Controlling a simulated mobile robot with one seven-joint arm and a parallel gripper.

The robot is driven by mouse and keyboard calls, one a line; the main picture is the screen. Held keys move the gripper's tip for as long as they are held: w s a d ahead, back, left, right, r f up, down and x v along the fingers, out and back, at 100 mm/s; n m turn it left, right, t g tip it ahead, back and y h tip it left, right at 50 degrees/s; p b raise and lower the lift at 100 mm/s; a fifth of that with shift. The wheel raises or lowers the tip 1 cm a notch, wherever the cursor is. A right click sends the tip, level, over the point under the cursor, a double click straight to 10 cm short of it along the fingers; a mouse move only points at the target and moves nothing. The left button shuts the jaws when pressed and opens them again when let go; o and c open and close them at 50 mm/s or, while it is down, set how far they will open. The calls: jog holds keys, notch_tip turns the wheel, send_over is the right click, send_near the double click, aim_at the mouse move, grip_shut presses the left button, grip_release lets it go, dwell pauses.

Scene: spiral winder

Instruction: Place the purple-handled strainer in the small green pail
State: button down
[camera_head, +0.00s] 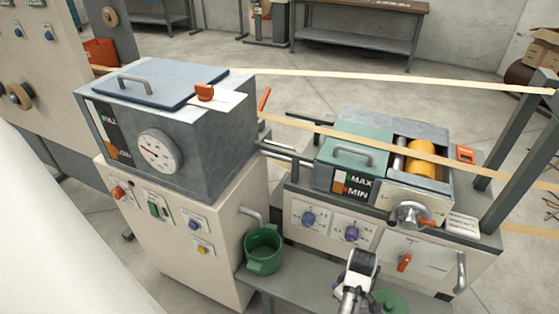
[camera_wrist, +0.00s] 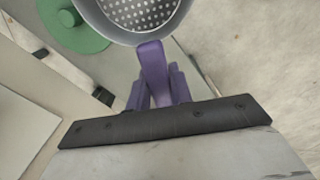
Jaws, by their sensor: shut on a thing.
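The strainer shows at the top of the wrist view, with a perforated metal bowl (camera_wrist: 142,12) and a purple handle (camera_wrist: 153,68). My gripper (camera_wrist: 156,88) is shut on the handle, and the bowl extends beyond the fingers. In the head view my gripper (camera_head: 361,262) is at the lower middle, over the grey shelf; I cannot make out the strainer there. The small green pail (camera_head: 263,266) stands upright on the left of that shelf, to the left of my gripper and apart from it. The pail is not identifiable in the wrist view.
A round green lid (camera_head: 390,300) lies on the grey shelf (camera_head: 310,290), right of my gripper; it also shows in the wrist view (camera_wrist: 72,28). The winder machine (camera_head: 345,225) with knobs stands behind the shelf. A dial cabinet (camera_head: 160,205) borders the pail on the left.

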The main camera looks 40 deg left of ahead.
jog(key=s+a+r+n+p, duration=0.1)
jog(key=s+a+r+n, duration=0.35)
jog(key=n, duration=0.75)
jog(key=s+a+r+n+p, duration=0.1)
jog(key=s+a+r+n, duration=0.1)
jog(key=s+a+n, duration=0.6)
jog(key=a+f+n+p, duration=0.3)
jog(key=a+p, duration=0.1)
jog(key=a, duration=1.4)
jog(key=shift+w+f+p, duration=0.15)
jog(key=shift+w+p, duration=0.15)
jog(key=shift+w, duration=0.15)
jog(key=c, duration=1.3)
grip_release()
jog(key=shift+o, duration=0.2)
notch_tip(320, 180, up, 12)
